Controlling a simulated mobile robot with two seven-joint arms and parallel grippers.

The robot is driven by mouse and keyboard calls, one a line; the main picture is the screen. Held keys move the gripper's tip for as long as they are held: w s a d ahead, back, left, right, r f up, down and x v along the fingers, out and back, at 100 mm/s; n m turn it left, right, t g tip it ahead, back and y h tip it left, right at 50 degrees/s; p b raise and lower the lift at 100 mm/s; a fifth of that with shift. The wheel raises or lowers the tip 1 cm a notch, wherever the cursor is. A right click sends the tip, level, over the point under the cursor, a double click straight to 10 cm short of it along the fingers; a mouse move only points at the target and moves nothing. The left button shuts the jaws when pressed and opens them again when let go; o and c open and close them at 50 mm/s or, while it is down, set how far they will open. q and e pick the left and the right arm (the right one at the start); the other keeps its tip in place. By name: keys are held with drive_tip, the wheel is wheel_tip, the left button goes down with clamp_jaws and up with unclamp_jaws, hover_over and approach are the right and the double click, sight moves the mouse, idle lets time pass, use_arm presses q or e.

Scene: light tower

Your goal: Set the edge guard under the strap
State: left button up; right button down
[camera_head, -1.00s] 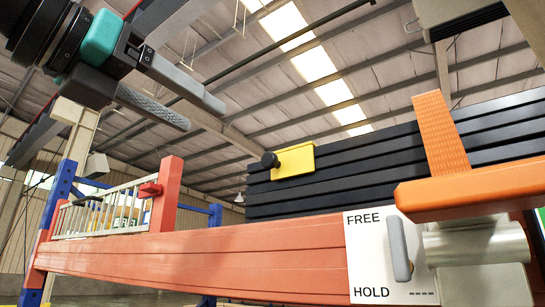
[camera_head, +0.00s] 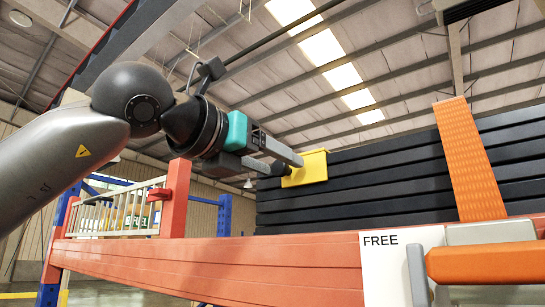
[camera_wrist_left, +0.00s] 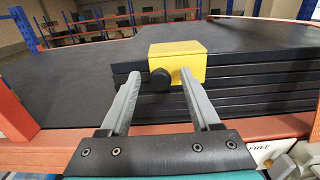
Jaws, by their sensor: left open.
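The yellow edge guard (camera_head: 306,168) sits over the top edge of the black stack (camera_head: 385,178), with a black knob on its front. In the left wrist view the guard (camera_wrist_left: 178,62) is just beyond the fingertips, and its knob (camera_wrist_left: 160,79) lies between the open fingers. My left gripper (camera_head: 275,160) is open at the knob; I cannot tell whether it touches it. The orange strap (camera_head: 469,160) runs down over the stack to the right, apart from the guard. My right gripper is not in view.
A red beam (camera_head: 220,268) runs along the front below the stack. A white panel marked FREE (camera_head: 382,275) with a grey lever (camera_head: 417,275) and an orange bar (camera_head: 490,262) stand at right. A red post (camera_head: 175,205) and pale railing (camera_head: 115,212) are at left.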

use_arm(q)
clamp_jaws()
idle(0.5)
idle(0.9)
